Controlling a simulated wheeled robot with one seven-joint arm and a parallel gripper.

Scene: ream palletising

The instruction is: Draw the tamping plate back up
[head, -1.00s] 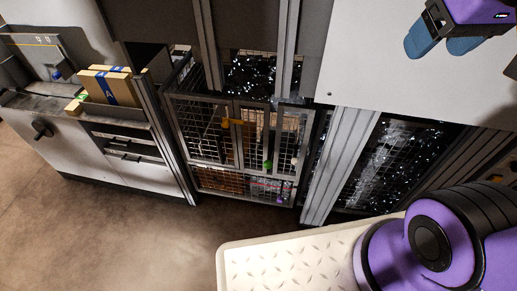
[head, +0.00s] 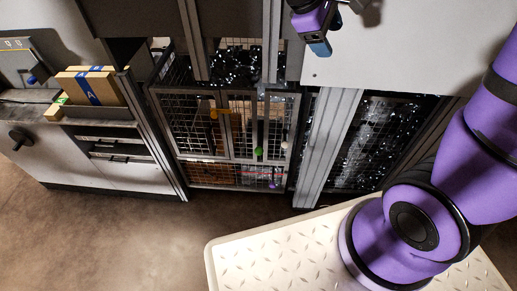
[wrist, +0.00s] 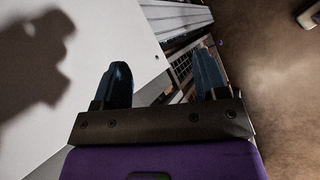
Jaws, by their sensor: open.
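My gripper (head: 316,36) is at the top of the head view, in front of the pale panel's left edge. Its two dark blue fingers stand wide apart in the wrist view (wrist: 163,82), with nothing between them. No tamping plate can be made out for certain. At the far left of the head view, a grey plate-like part (head: 18,62) with a blue knob (head: 32,79) stands on a machine beside a cardboard ream box (head: 72,85) with blue bands. My gripper is far to the right of these.
Wire-mesh cage doors (head: 205,130) fill the middle, with coloured knobs. A metal post (head: 325,145) stands right of them. The large pale panel (head: 400,45) is close to my gripper and carries its shadow. Brown floor (head: 120,240) is open in front of the machines.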

